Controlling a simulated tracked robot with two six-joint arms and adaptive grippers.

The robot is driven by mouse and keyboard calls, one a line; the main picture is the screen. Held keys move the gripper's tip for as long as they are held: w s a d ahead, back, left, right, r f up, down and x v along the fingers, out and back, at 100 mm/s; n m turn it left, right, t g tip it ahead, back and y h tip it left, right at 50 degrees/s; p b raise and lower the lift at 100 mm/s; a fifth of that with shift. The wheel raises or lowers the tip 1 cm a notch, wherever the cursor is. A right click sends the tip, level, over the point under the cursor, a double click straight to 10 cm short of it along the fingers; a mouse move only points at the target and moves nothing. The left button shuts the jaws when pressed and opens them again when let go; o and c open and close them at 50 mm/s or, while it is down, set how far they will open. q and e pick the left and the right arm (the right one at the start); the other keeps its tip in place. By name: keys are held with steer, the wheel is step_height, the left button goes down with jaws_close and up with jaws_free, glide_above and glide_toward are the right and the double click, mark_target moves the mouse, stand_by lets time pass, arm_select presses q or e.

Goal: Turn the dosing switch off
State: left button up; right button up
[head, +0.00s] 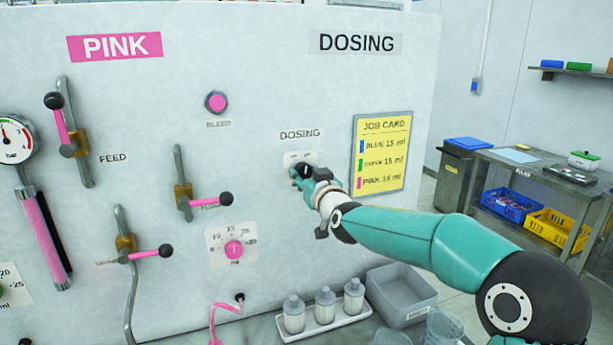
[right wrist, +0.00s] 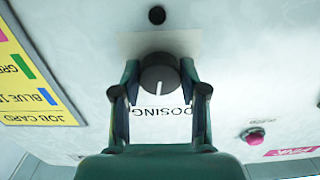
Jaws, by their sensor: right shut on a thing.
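The dosing switch is a dark round knob (right wrist: 159,75) on a pale plate under the DOSING label (head: 300,133). In the right wrist view, which shows the panel upside down, its white mark points toward the label. My right gripper (head: 301,172) is at the switch, its fingers (right wrist: 160,72) on either side of the knob and shut on it. In the head view the gripper hides most of the knob. My left gripper is not in view.
A yellow job card (head: 381,152) hangs right of the switch. A pink button (head: 216,101) and a black-knobbed lever (head: 226,199) are to its left. Below stand a white tray (head: 325,331) of bottles and a grey bin (head: 401,296). A dark round spot (right wrist: 157,15) is near the plate.

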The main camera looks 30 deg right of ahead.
steer(key=n, duration=0.4)
steer(key=shift+n, duration=0.3)
steer(key=shift+n+p, duration=0.45)
steer(key=shift+n, duration=1.15)
steer(key=shift+f, duration=0.1)
steer(key=o, duration=1.1)
steer(key=shift+o, duration=0.2)
steer(key=v, duration=1.2)
